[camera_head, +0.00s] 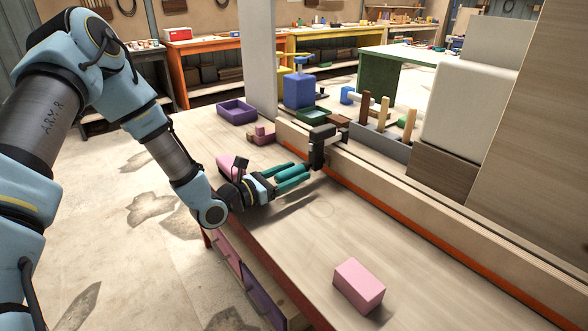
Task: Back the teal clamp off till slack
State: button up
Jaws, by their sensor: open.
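The clamp (317,150) has a dark frame that sits over the near edge of the long pale wooden stringer (430,205). Teal rod-like parts run from its near side toward my gripper (293,175). My gripper is open and reaches in from the left, low above the bench, with its tips close around or beside the teal handle. Handle and fingers overlap in this view, so I cannot tell whether they touch. The clamp's jaw contact with the stringer is hidden, and its tightness does not show.
A pink block (359,286) lies on the near bench top (310,235). Another pink piece (228,162) is just behind my wrist. A purple tray (237,111), a blue block-like tool (299,91) and a grey holder with upright wooden pegs (380,140) stand farther back. Bench in front is mostly clear.

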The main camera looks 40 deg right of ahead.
jog(key=shift+d, duration=0.35)
jog(key=shift+c, duration=0.4)
grip_shut()
